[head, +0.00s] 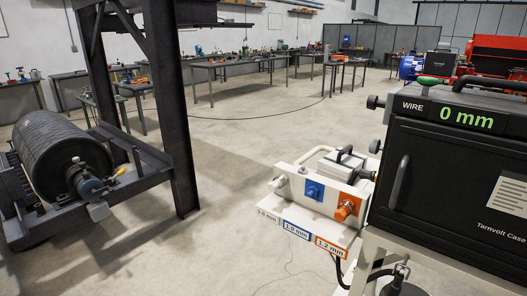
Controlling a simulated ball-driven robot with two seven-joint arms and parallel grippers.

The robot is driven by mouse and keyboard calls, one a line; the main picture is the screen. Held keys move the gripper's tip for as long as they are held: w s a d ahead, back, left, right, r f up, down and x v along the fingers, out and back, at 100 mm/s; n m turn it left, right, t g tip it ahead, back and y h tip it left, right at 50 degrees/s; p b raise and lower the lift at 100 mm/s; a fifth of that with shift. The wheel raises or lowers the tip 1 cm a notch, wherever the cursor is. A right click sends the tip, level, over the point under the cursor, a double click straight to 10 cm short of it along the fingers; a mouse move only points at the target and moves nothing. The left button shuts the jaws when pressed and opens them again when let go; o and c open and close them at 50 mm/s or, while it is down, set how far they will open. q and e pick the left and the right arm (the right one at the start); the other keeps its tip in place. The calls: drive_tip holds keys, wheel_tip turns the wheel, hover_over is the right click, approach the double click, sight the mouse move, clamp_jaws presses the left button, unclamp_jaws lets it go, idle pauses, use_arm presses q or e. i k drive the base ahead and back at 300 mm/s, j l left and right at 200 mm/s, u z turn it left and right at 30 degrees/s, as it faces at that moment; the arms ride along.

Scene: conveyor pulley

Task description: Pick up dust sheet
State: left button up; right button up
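I see no dust sheet that I can make out in the head view. Neither of my grippers is in view.
A white holder (318,192) with blue (313,190) and orange (346,208) fittings juts out left of the cabinet. A dark steel post (172,110) and a conveyor drum (62,155) stand at left. Workbenches (225,65) line the back. The middle floor is clear except for a thin cable.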

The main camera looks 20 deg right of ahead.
sight(339, 166)
drive_tip(key=i+j+u, duration=0.15)
drive_tip(key=i+u, duration=0.25)
drive_tip(key=i, duration=0.3)
drive_tip(key=i+u, duration=0.35)
drive_tip(key=i, duration=0.3)
drive_tip(key=i+z, duration=0.3)
drive_tip(key=i, duration=0.15)
drive_tip(key=i+j+z, duration=0.15)
drive_tip(key=i+z, duration=0.15)
drive_tip(key=i, duration=0.2)
drive_tip(key=i+z, duration=0.15)
drive_tip(key=z, duration=0.3)
drive_tip(key=i+z, duration=0.1)
drive_tip(key=z, duration=0.3)
drive_tip(key=i+j+z, duration=0.15)
drive_tip(key=z, duration=0.3)
drive_tip(key=i+j+z, duration=0.1)
drive_tip(key=z, duration=0.3)
